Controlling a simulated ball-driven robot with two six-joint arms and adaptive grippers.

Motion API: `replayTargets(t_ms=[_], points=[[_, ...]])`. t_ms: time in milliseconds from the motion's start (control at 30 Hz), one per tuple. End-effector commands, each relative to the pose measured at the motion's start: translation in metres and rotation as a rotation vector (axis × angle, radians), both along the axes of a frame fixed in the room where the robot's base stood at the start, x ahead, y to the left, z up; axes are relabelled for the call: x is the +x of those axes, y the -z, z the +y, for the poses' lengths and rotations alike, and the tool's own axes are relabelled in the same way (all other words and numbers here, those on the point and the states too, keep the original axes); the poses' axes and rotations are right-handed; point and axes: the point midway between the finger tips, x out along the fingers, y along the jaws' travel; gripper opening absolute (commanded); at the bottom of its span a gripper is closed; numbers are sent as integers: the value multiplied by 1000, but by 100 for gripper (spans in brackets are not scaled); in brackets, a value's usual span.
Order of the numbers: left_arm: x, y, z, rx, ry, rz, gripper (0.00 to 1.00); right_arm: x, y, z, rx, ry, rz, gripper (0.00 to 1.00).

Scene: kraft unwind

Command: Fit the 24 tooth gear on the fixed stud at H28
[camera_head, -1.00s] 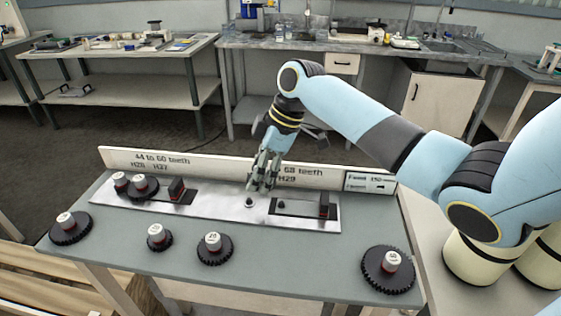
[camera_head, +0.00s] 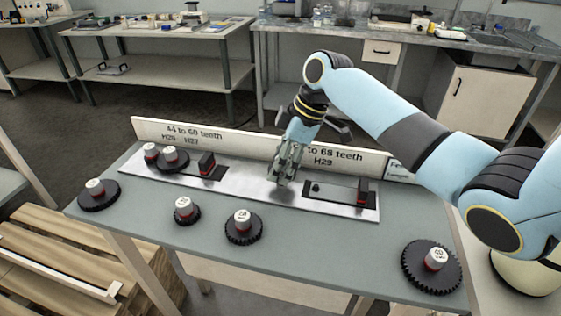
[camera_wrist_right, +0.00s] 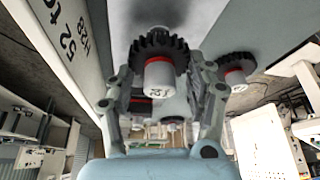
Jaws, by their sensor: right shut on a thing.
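My right gripper (camera_head: 281,177) points down over the middle of the metal plate (camera_head: 250,187), where the bare stud stood in view a second ago. Its fingers now hide that stud. In the right wrist view my right gripper (camera_wrist_right: 165,80) is shut on a small dark toothed gear (camera_wrist_right: 148,47) by its white labelled cap. I take it for the 24 tooth gear; the cap's number is hard to read. In the head view the fingers mostly hide this gear. Whether it is around the stud or just above it I cannot tell. My left gripper is out of view.
Loose gears stand on the grey table at the left (camera_head: 98,198), front (camera_head: 184,214) (camera_head: 243,231) and right (camera_head: 432,272). Another gear (camera_head: 170,163) sits on the plate's left end. Black blocks (camera_head: 206,163) (camera_head: 362,190) flank the middle. A lettered board (camera_head: 230,146) runs behind.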

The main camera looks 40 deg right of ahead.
Motion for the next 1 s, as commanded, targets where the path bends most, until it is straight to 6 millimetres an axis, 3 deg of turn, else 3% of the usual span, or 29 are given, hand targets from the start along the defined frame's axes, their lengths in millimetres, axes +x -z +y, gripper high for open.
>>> replayTargets(t_ms=[367,1000], points=[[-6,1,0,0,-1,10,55,0,0,0,-1,0,-1,20],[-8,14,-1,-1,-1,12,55,1,24,0,1,2,-1,20]])
